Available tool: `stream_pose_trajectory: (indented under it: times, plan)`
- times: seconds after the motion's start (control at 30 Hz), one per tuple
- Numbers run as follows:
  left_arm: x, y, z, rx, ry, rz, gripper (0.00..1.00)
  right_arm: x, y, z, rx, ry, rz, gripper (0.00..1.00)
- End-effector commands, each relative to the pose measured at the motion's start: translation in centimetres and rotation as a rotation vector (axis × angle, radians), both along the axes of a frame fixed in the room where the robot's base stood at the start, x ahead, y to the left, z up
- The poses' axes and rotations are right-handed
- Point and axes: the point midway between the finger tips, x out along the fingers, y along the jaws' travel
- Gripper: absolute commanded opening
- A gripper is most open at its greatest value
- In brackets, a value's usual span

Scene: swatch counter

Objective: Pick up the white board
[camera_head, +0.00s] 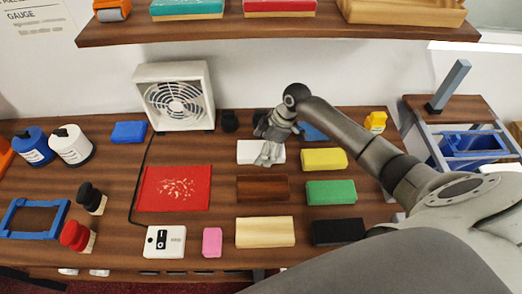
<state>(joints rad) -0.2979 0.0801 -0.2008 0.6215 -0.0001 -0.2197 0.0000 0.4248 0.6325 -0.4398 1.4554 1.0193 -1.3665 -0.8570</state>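The white board (246,151) lies flat on the brown wooden counter, at the back of the left column of coloured boards. My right gripper (266,160) reaches in from the right and points down over the board's right half, covering part of it. The fingertips look very near or on the board. I cannot tell whether they touch it, or how far apart the fingers are. My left gripper is not in view.
A brown board (262,188) lies just in front, a yellow board (324,159) to the right. A blue board (312,131) is partly behind my arm. A white fan (175,97) stands back left. A wooden shelf (270,33) hangs above. A red mat (174,203) lies left.

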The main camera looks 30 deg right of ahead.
Motion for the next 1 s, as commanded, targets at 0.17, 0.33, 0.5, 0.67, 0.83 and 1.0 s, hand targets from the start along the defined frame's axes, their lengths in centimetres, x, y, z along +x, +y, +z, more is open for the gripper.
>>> stream_pose_trajectory:
  times: [0.17, 0.33, 0.5, 0.67, 0.83, 1.0]
  plan:
    - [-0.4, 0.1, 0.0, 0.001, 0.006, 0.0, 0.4, 0.0, 0.0, 0.0, 0.0, 0.0, 0.0, 0.65]
    - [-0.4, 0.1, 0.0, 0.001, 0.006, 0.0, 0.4, 0.0, 0.0, 0.1, 0.0, 0.0, 0.0, 0.43]
    - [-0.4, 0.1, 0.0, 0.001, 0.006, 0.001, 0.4, 0.0, 0.0, 0.1, 0.0, -0.001, 0.0, 0.38]
    - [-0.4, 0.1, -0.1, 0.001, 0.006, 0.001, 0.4, 0.1, 0.0, 0.2, 0.0, -0.001, 0.0, 0.38]
    - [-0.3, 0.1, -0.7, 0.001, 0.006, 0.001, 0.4, 0.1, 0.0, 1.1, -0.001, -0.004, 0.001, 0.38]
    - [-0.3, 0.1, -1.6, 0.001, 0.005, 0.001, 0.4, -0.5, 0.1, 3.8, -0.001, -0.004, 0.003, 0.38]
